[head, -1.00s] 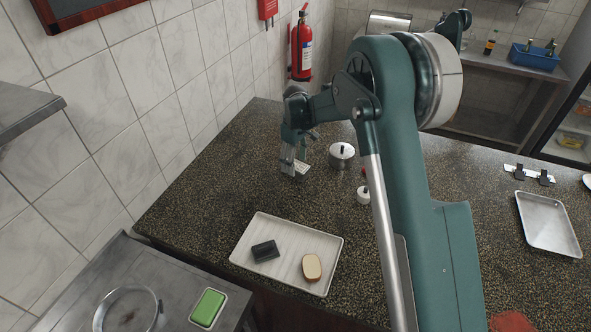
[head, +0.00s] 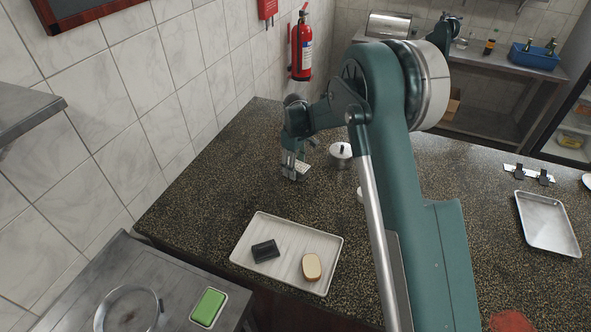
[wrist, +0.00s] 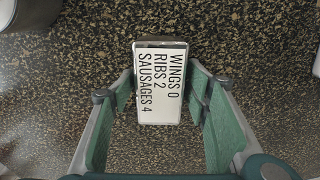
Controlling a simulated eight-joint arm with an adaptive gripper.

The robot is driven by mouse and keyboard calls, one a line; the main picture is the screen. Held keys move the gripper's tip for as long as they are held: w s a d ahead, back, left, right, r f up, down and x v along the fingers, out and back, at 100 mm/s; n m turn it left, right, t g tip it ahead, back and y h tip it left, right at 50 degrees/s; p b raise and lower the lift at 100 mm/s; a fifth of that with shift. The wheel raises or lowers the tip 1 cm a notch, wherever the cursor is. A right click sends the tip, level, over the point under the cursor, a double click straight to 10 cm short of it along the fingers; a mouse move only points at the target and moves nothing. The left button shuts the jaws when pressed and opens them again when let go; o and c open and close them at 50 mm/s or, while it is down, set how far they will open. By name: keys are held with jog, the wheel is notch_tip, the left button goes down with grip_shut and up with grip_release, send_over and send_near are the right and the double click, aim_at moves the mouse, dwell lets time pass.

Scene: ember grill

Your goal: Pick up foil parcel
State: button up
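I cannot make out a foil parcel in either view. My gripper (head: 291,172) is low over the dark speckled counter (head: 200,195), left of a silver lidded pot (head: 341,155). In the wrist view its two green fingers (wrist: 161,85) are spread apart, one on each side of a small white card (wrist: 160,90) lettered "WINGS 0, RIBS 2, SAUSAGES 4". The card also shows beside the fingertips in the head view (head: 301,168). Whether the fingers touch it is not clear.
A pale tray (head: 248,259) holds a black block (head: 265,251) and a tan, bread-like piece (head: 311,267). A metal tray (head: 548,222) lies at right. A tiled wall (head: 130,90) borders the counter at left. The counter between gripper and pale tray is clear.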

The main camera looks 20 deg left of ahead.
jog(key=c, duration=0.7)
jog(key=shift+r, duration=0.1)
jog(key=shift+r+b, duration=0.3)
jog(key=shift+r, duration=4.65)
